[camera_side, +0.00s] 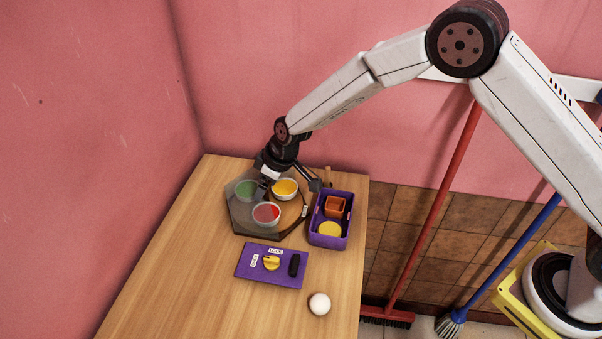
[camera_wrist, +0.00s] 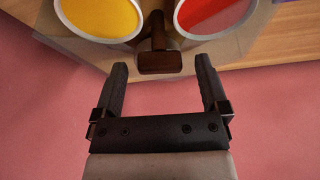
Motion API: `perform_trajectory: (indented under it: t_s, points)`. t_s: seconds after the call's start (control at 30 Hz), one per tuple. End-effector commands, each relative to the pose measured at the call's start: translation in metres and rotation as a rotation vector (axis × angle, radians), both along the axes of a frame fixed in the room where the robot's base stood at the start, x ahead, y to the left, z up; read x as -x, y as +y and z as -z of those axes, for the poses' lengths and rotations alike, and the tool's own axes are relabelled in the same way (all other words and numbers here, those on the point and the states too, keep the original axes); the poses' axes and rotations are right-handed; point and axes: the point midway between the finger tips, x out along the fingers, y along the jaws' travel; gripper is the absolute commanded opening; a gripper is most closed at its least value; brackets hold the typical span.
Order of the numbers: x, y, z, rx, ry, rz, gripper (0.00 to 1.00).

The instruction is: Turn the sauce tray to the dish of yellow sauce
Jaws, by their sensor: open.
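The sauce tray is a round brown turntable (camera_side: 291,210) on a dark many-sided base, partly under a grey see-through cover (camera_side: 238,212). The yellow sauce dish (camera_side: 286,187) looks bright and uncovered. The red dish (camera_side: 266,214) looks partly under the cover's edge, and the green dish (camera_side: 246,189) is dulled under it. My gripper (camera_side: 291,180) is over the tray's far side, open and empty. In the wrist view, a dark brown handle (camera_wrist: 160,62) lies just beyond and between my open fingertips (camera_wrist: 162,77), with the yellow dish (camera_wrist: 100,16) left and the red dish (camera_wrist: 212,14) right.
A purple bin (camera_side: 328,241) with an orange cup and a yellow round thing stands right of the tray. A purple panel (camera_side: 263,278) with a yellow knob and black handle lies in front. Pink walls stand behind and left.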

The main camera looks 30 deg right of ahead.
Motion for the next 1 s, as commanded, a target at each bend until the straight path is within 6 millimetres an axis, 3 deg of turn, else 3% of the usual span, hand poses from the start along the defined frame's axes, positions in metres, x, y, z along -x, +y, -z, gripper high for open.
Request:
perform_trajectory:
  t_s: [0.33,0.9,1.0]
  points:
    - [0.0,-0.001,-0.001,0.0,-0.001,-0.129,0.94]
    - [0.021,-0.021,-0.074,-0.001,-0.002,-0.123,0.94]
    - [0.028,-0.034,-0.077,0.005,0.01,-0.089,0.94]
